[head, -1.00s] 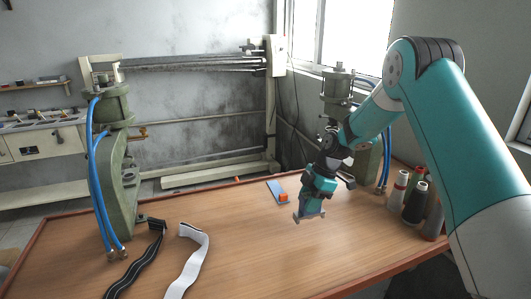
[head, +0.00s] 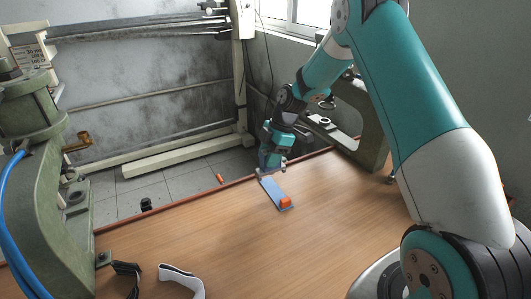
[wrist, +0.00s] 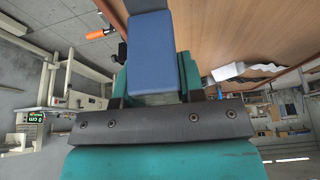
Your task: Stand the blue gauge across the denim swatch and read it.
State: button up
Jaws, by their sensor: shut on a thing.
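My gripper (head: 266,172) is low at the far end of a blue strip on the table. The strip, which I take for the denim swatch (head: 273,190), lies flat with an orange block (head: 286,202) at its near end. In the wrist view a blue block, which I take for the gauge (wrist: 152,55), sits between the jaws, and my gripper is shut on it. A darker grey-blue piece (wrist: 146,5) shows beyond the block. In the head view the gauge is small and hard to separate from the jaws. I cannot tell whether it touches the swatch.
A black striped strap (head: 127,275) and a white strap (head: 182,280) lie at the near left of the table (head: 225,235). A green press (head: 50,180) stands at the left and another (head: 360,125) behind my arm. The table's middle is clear.

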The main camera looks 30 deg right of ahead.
aim_at(270, 172)
jog(key=shift+d, duration=0.2)
jog(key=shift+f+b, duration=2.2)
jog(key=shift+f, duration=0.25)
jog(key=shift+f+b, duration=0.45)
jog(key=shift+b, duration=0.05)
jog(key=o, duration=1.2)
jog(key=shift+s, duration=0.1)
jog(key=shift+c, duration=0.2)
